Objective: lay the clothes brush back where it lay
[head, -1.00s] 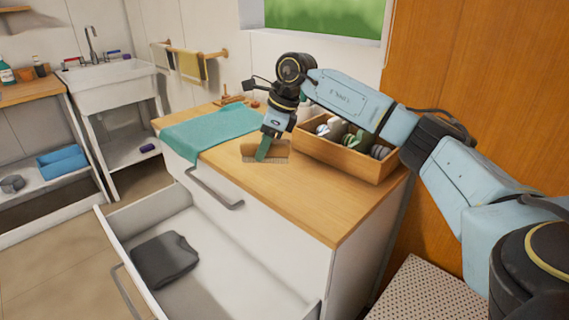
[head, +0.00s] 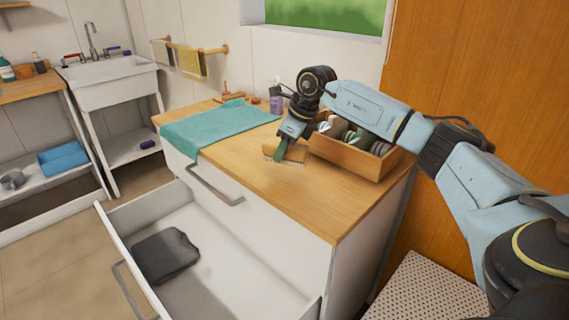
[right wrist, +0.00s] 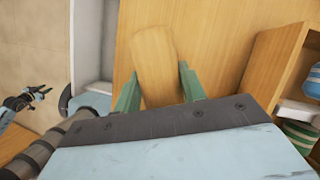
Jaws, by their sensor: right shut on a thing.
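The clothes brush (head: 297,154) has a wooden back and pale bristles facing down. My right gripper (head: 281,151) is shut on it, with green fingers on either side of the back. The brush is low over the wooden cart top (head: 262,181), just left of the wooden box; I cannot tell whether the bristles touch the top. In the right wrist view the brush's back (right wrist: 158,62) shows between the two fingers. My left gripper (right wrist: 32,96) shows small at the left edge of the right wrist view; its jaws are too small to read. It is not in the head view.
A wooden box (head: 347,157) with several rolled items stands right of the brush. A teal towel (head: 215,128) lies at the left, and a purple bottle (head: 276,102) stands behind. Below, an open drawer (head: 222,273) holds a dark folded cloth (head: 165,256). The cart top's front right is clear.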

